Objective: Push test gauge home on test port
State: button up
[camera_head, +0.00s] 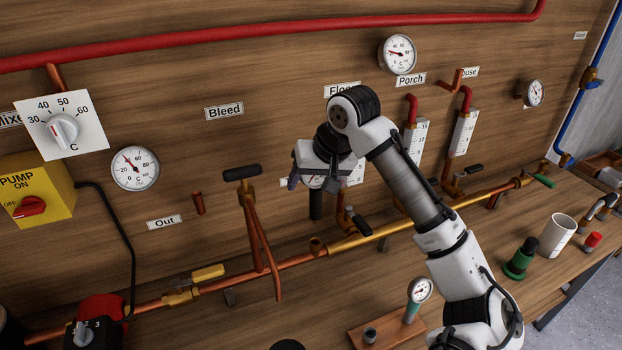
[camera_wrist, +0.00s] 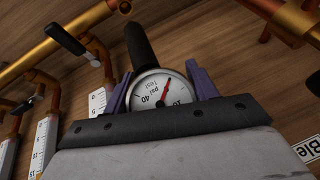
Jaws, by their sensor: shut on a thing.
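My gripper (camera_head: 314,178) is shut on the test gauge (camera_wrist: 163,91), whose round white dial sits between the two purple fingers in the wrist view. In the head view the gauge's dial is mostly hidden by my gripper, and its black stem (camera_head: 315,206) points down. A short upright copper stub (camera_head: 317,243), which looks like the test port, stands on the horizontal pipe below the stem. A gap shows between stem and stub, so they appear apart.
The copper pipe (camera_head: 285,260) runs along the wooden wall. A black-handled bleed valve (camera_head: 243,174) with bent pipes stands to the left. White flow meters (camera_head: 464,133) are to the right.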

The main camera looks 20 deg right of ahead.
aim_at(321, 194)
jog(key=shift+f+b, duration=1.8)
jog(key=shift+f, duration=0.35)
jog(key=shift+f+p, duration=0.25)
jog(key=shift+p, duration=0.15)
jog(key=shift+f+b, duration=0.8)
jog(key=shift+f, duration=0.65)
dwell(0.4)
jog(key=o, duration=1.1)
jog(key=shift+o, duration=0.2)
jog(key=shift+p+v, duration=2.35)
jog(key=shift+v, duration=0.65)
